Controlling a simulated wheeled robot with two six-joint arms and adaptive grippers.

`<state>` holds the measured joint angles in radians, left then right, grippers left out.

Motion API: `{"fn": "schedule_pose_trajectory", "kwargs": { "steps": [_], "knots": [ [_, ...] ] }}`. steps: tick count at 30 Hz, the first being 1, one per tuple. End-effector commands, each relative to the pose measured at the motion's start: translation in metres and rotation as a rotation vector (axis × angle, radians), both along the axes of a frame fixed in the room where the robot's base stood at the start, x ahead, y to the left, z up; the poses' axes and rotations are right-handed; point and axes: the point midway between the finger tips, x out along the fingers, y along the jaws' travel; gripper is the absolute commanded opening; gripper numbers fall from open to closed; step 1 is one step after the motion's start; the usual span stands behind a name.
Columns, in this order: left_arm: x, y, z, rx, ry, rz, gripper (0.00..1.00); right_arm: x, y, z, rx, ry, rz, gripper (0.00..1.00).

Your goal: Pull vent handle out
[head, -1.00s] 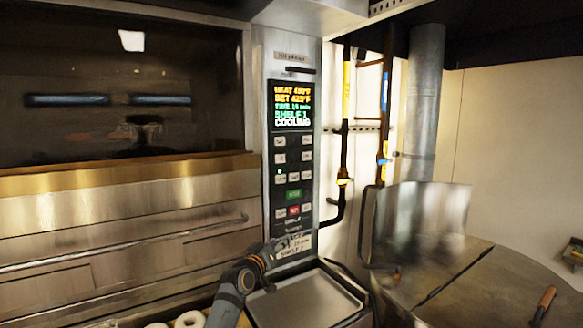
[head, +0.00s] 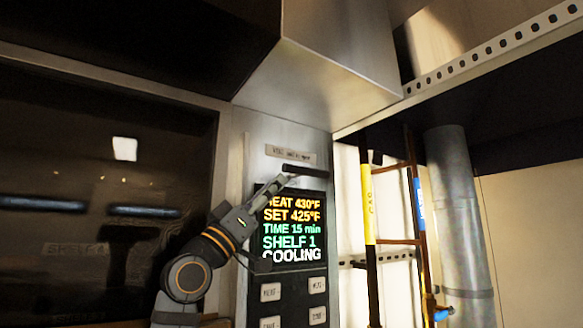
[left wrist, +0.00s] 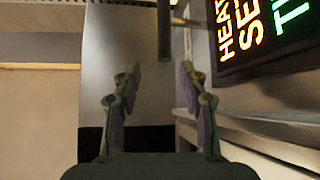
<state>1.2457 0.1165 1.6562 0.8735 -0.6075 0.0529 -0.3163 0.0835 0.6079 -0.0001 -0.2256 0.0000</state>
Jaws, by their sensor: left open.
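The vent handle (head: 305,170) is a short dark horizontal bar on the steel control panel, just above the lit display and below a small label plate. My left gripper (head: 272,190) is raised in front of the panel, with its tips close to the handle's left end. In the left wrist view the gripper (left wrist: 160,80) is open, with nothing between its fingers. The dark bar of the handle (left wrist: 164,30) shows there beyond the fingertips, roughly in line with the gap. Whether a fingertip touches it cannot be told. My right gripper is not in view.
The display (head: 292,228) and buttons (head: 270,292) lie right below the handle. The dark oven window (head: 80,190) is to the left. A steel hood (head: 320,70) juts out above. Yellow and blue marked pipes (head: 368,205) and a grey duct (head: 460,220) stand to the right.

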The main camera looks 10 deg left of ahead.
Motion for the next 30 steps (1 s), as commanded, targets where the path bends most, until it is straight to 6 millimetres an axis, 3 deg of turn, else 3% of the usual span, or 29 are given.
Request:
{"fn": "schedule_pose_trajectory", "kwargs": {
  "steps": [3,10,14,23,30],
  "knots": [
    [0.015,-0.011,0.027,-0.002,0.004,-0.005,0.43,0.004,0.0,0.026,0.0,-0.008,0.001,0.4],
    [0.043,-0.029,0.056,-0.001,0.005,-0.003,0.43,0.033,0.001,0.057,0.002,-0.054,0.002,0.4],
    [0.051,-0.034,0.063,0.0,0.002,0.0,0.43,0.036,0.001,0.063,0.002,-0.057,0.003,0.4],
    [0.054,-0.036,0.062,0.0,0.002,0.0,0.43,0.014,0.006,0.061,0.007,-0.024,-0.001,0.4],
    [0.054,-0.036,0.062,0.0,0.003,0.0,0.14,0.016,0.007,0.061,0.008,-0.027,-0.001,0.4]
  ]
}}
